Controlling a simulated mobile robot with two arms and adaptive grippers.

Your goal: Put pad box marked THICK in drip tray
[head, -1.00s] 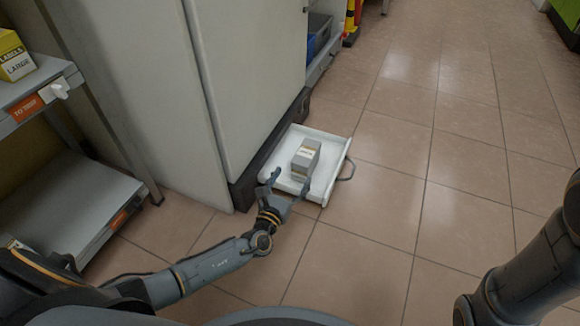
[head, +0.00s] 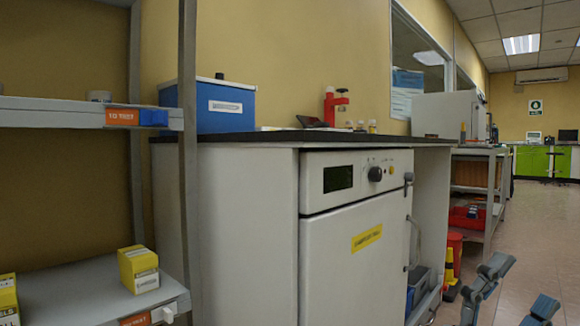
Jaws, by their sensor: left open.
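My left gripper (head: 520,286) shows at the bottom right edge of the head view. Its two fingers are spread apart with nothing seen between them, and the rest of the arm is below the frame. The pad box marked THICK and the drip tray are both out of view now. My right gripper is not in view.
A white oven cabinet (head: 345,235) stands under a dark counter bearing a blue box (head: 222,106) and a red device (head: 335,105). Shelves at left hold a yellow label box (head: 138,268). Floor at far right is clear.

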